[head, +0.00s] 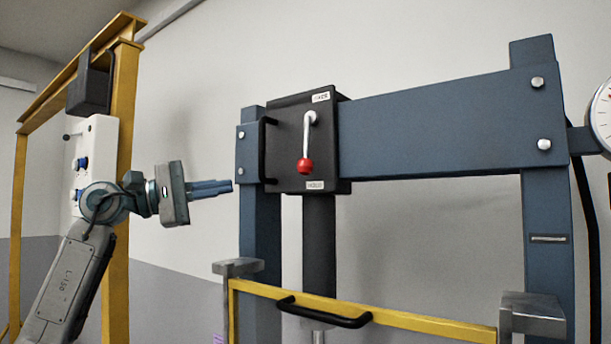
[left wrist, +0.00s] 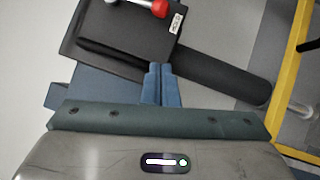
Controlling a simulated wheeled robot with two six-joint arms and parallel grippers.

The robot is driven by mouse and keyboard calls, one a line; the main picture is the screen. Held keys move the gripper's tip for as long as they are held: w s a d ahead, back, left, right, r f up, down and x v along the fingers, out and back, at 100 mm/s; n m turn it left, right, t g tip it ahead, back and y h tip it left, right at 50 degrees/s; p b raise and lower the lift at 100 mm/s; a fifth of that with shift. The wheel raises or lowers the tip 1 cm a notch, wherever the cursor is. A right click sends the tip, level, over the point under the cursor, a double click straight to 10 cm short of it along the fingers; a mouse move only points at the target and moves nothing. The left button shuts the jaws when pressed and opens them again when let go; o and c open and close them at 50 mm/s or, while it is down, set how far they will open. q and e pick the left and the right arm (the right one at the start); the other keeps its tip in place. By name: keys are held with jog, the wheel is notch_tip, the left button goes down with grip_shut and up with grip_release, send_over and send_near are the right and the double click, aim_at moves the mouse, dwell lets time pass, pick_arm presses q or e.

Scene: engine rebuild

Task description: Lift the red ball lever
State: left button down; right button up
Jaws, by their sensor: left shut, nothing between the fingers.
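The red ball lever (head: 305,166) hangs down from its pivot on a black control box, with its red ball at the lower end. The ball and part of the metal rod also show at the top of the left wrist view (left wrist: 158,8). The black box (head: 283,128) is fixed to the blue press frame and carries a label above and a label below the lever. My left gripper (head: 230,187) is shut and empty, to the left of the box and a little lower than the ball, apart from both. My right gripper is in neither view.
The blue press frame (head: 440,125) has a crossbeam and two uprights. A black handle (head: 267,150) stands at the box's left side. A yellow guard bar (head: 420,327) with a black handle crosses the front below. A yellow gantry (head: 122,190) stands at the left.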

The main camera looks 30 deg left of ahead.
aim_at(264, 177)
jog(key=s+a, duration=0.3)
pick_arm(q)
jog(key=p+x, duration=0.2)
jog(key=x, duration=0.1)
jog(key=p+x, duration=0.2)
jog(key=x, duration=0.1)
jog(key=p+x, duration=0.2)
jog(key=x, duration=0.1)
jog(key=shift+r+p, duration=0.3)
jog(key=shift+r, duration=0.1)
jog(key=d+p, duration=0.2)
jog(key=d, duration=0.1)
jog(key=shift+w+d+r, duration=0.2)
jog(key=shift+d, duration=0.15)
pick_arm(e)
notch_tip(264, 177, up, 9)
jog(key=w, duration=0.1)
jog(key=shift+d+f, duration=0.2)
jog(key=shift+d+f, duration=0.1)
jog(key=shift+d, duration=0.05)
